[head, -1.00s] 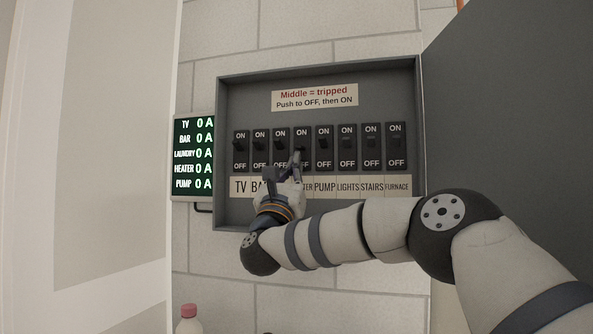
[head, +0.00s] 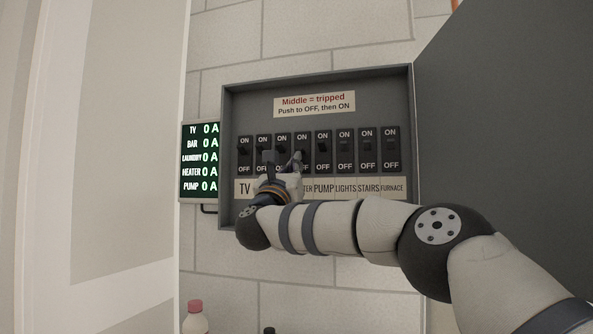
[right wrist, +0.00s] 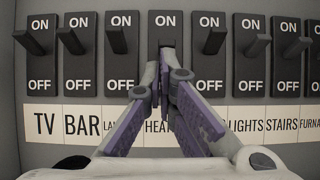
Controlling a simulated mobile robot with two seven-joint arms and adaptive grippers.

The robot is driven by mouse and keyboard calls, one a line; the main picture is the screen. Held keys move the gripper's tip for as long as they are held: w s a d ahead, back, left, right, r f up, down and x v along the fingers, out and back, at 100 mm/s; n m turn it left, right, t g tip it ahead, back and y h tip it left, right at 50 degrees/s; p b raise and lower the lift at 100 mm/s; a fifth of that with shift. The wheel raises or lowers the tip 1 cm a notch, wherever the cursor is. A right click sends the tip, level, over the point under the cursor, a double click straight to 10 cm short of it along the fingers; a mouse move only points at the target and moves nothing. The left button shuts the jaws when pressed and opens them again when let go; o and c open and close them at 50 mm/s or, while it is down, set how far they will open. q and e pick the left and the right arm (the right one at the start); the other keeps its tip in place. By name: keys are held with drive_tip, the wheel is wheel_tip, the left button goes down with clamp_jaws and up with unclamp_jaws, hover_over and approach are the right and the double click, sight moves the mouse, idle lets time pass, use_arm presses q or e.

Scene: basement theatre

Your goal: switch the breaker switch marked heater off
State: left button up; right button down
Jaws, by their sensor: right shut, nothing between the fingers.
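The heater breaker switch (head: 303,141) is the fourth from the left in the open grey breaker box. In the right wrist view the heater switch (right wrist: 167,22) shows its ON mark, but its lower part is behind my fingers. My right gripper (head: 297,158) is shut and empty, its fingertips at the middle of the heater switch. In the right wrist view the closed gripper (right wrist: 164,68) covers part of the HEATER label (right wrist: 155,127). Whether the tips touch the lever, and its exact position, I cannot tell. My left gripper is not in view.
Close neighbours are the laundry switch (right wrist: 121,70) and the pump switch (right wrist: 209,62). A display (head: 200,158) left of the box reads 0 A on every line. The open box door (head: 500,130) stands at the right. A pink-capped bottle (head: 195,318) is below.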

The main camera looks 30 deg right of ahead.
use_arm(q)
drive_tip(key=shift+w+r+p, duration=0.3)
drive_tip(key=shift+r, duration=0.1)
use_arm(e)
drive_tip(key=shift+s+a+r+g+y, duration=0.1)
drive_tip(key=shift+s+r+g+y, duration=0.05)
drive_tip(key=shift+r+g, duration=0.15)
drive_tip(key=shift+s+a+r+g+y, duration=0.1)
drive_tip(key=shift+r+g+y, duration=0.1)
drive_tip(key=shift+r, duration=0.2)
drive_tip(key=shift+a+r, duration=0.1)
drive_tip(key=shift+r, duration=0.1)
idle(0.9)
